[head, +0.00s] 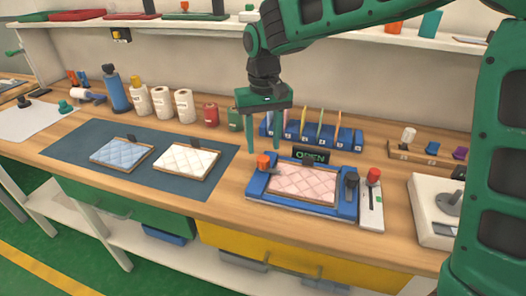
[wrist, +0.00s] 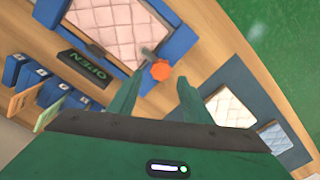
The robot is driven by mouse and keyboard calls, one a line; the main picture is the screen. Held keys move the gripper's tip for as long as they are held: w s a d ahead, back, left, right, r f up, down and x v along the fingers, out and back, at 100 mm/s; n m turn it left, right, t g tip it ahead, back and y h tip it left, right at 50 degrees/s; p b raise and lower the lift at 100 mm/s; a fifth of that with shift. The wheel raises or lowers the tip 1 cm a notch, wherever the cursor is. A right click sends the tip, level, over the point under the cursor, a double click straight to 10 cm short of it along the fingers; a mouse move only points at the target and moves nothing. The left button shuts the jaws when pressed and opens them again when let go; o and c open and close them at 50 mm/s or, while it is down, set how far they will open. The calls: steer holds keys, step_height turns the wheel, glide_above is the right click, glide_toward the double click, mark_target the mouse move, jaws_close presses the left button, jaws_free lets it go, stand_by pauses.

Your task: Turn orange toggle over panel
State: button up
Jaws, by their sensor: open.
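The orange toggle (head: 263,162) stands at the left end of a blue fixture that holds a pink quilted panel (head: 303,184). In the wrist view the orange toggle (wrist: 161,70) has a short grey arm pointing to the panel's near corner; whether it overlaps the panel is unclear. The pink panel (wrist: 112,32) lies flat in its frame. My gripper (head: 263,147) points down above the toggle, fingers apart and empty. In the wrist view the toggle appears between the fingertips of my gripper (wrist: 159,82), with no clear contact.
A dark OPEN sign (head: 311,155) and a blue rack (head: 345,141) of upright strips stand behind the fixture. A red-knobbed device (head: 373,176) is at its right. Blue (head: 121,154) and white (head: 187,160) quilted panels lie on a dark mat (head: 84,140) at left.

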mark_target(265, 157)
step_height(265, 157, up, 6)
steer(key=shift+w, duration=0.1)
stand_by(0.4)
steer(key=s+d+m, duration=0.2)
steer(key=s+d, duration=0.2)
steer(key=d, duration=0.8)
steer(key=s+d+m, duration=0.2)
steer(key=s+d, duration=0.2)
steer(key=d, duration=0.9)
steer(key=s+d+f+m, duration=0.2)
steer(key=s+d+f, duration=0.2)
steer(key=s, duration=0.6)
steer(key=s+d+f+m, duration=0.3)
steer(key=s+d, duration=0.5)
steer(key=s, duration=0.3)
steer(key=shift+s+d+f, duration=0.15)
steer(key=shift+d+f, duration=0.15)
steer(key=shift+f, duration=0.3)
